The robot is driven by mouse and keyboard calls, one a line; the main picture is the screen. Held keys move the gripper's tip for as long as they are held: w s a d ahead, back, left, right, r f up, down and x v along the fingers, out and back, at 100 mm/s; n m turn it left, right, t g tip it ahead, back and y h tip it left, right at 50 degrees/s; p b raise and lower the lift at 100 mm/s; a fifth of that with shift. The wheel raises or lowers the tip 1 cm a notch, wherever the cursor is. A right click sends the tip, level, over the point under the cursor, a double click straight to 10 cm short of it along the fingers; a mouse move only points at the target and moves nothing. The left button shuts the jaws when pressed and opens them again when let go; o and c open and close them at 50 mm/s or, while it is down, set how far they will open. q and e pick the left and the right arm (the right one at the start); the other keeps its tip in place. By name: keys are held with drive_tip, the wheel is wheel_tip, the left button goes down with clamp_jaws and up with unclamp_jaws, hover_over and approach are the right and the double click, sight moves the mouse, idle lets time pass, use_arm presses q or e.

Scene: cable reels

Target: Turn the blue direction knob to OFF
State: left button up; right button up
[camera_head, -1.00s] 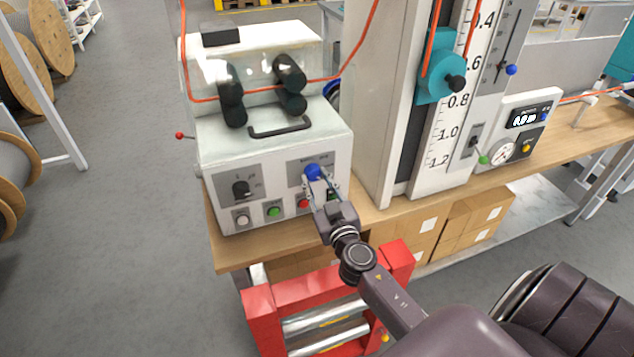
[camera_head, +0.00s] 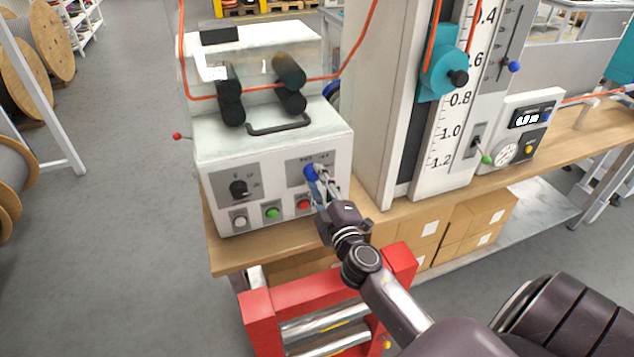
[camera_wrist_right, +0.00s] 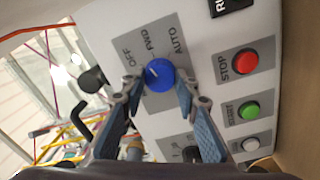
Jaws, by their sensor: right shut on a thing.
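The blue direction knob (camera_head: 311,172) is on the right grey plate of the white control box (camera_head: 272,135). My right gripper (camera_head: 319,172) reaches it from the front right. In the right wrist view, the knob (camera_wrist_right: 160,75) sits between the two fingertips of my right gripper (camera_wrist_right: 158,86), which are shut on it. Labels OFF, FWD and AUTO are around the knob. Its white mark points up and left in that view, roughly toward OFF. My left gripper is not in view.
A black knob (camera_head: 238,188) is on the box's left plate. White, green (camera_head: 272,212) and red (camera_head: 304,204) buttons lie below, close to my right gripper. A tall column with a scale (camera_head: 455,110) stands to the right. A red frame (camera_head: 262,318) stands below the bench.

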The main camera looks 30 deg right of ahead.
drive_tip(key=n, duration=0.6)
drive_tip(key=shift+y, duration=0.3)
drive_tip(key=shift+f, duration=0.1)
idle(0.3)
drive_tip(key=o, duration=1.1)
drive_tip(key=shift+o, duration=0.2)
drive_tip(key=v, duration=1.2)
